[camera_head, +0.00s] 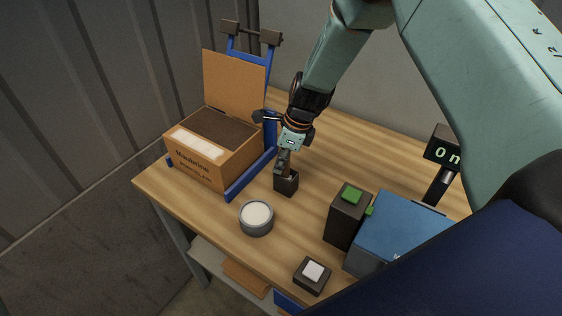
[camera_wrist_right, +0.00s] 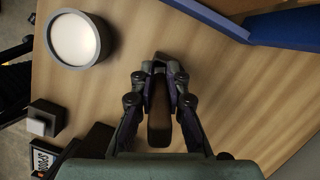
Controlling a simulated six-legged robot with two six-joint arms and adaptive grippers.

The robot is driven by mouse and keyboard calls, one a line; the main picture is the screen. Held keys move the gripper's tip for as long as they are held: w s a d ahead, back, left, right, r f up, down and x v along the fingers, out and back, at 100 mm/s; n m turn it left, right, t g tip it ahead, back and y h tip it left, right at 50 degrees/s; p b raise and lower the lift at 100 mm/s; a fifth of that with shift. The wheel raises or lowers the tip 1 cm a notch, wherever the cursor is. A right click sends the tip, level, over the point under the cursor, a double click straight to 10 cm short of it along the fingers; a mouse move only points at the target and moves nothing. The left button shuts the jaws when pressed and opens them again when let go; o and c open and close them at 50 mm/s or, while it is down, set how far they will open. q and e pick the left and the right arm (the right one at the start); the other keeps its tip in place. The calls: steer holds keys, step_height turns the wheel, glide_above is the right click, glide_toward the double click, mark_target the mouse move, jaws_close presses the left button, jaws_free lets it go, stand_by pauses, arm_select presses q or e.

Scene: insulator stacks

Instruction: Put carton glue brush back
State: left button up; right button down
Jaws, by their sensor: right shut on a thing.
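My right gripper (camera_head: 285,160) is shut on the brown handle of the glue brush (camera_wrist_right: 158,115), which shows between the two fingers in the wrist view (camera_wrist_right: 158,95). In the head view the gripper points down at a small dark square holder (camera_head: 287,185) on the table. The brush's lower end is at or in the holder's top; its bristles are hidden, so I cannot tell how deep it sits. The carton (camera_head: 228,169) stands with its lid up at the left, with a pale strip on its front flap. My left gripper is out of view.
A round grey pot with white content (camera_head: 256,217) stands in front of the holder. A blue frame (camera_head: 243,180) holds the carton. A dark box with a green top (camera_head: 349,212), a blue box (camera_head: 400,232) and a white button block (camera_head: 313,272) stand to the right. Bare wooden table (camera_head: 330,155) lies behind.

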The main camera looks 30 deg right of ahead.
steer(key=shift+d, duration=0.1)
steer(key=shift+f, duration=0.1)
steer(key=shift+w+d+f, duration=0.1)
steer(key=shift+f, duration=0.05)
steer(key=c, duration=1.5)
jaws_free()
steer(key=shift+o, duration=0.8)
steer(key=shift+r, duration=0.45)
steer(key=p+v, duration=0.1)
steer(key=v, duration=1)
steer(key=shift+r, duration=0.25)
